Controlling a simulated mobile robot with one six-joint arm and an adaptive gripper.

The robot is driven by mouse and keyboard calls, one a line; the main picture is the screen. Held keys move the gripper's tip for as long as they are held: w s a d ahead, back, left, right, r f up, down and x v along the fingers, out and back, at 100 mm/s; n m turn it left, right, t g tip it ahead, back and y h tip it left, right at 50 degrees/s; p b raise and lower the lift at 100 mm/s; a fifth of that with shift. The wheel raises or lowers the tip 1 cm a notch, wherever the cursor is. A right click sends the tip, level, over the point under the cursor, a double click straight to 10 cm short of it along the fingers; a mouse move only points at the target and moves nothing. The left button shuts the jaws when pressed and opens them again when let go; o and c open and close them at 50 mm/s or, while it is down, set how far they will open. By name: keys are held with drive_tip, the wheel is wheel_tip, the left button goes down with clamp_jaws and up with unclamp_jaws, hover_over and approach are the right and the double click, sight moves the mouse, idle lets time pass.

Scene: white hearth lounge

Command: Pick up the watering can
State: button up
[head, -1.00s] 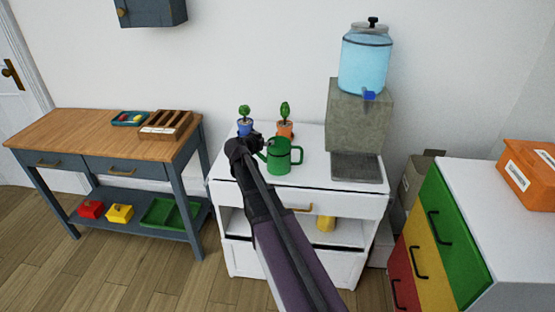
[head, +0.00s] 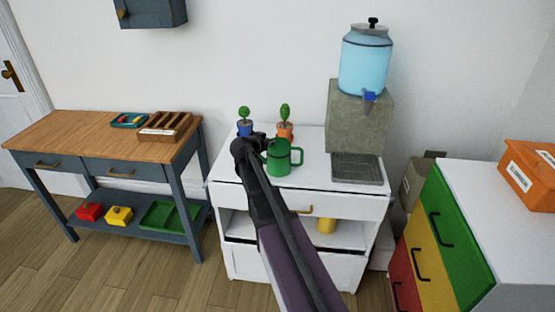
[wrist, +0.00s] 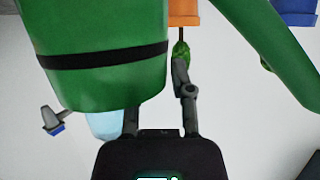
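The green watering can (head: 279,158) stands upright on the white cabinet top, its handle to the right in the head view. My gripper (head: 252,145) is at the can's left side and overlaps the spout side in that view. In the wrist view, which is upside down, the green can body with a dark band (wrist: 105,55) fills the upper left, and a green arm of the can, likely its spout, runs at the right. My gripper's fingers (wrist: 160,95) are apart, with a gap between them. The can hides one fingertip; I cannot tell whether they touch it.
A blue-potted plant (head: 245,125) and an orange-potted plant (head: 285,130) stand close behind the can. A stone block (head: 357,115) with a blue water dispenser (head: 365,65) is to the right, above a drip tray (head: 357,170). A wooden-topped table (head: 75,135) is at left.

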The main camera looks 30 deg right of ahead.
clamp_jaws()
drive_tip(key=shift+r, duration=0.15)
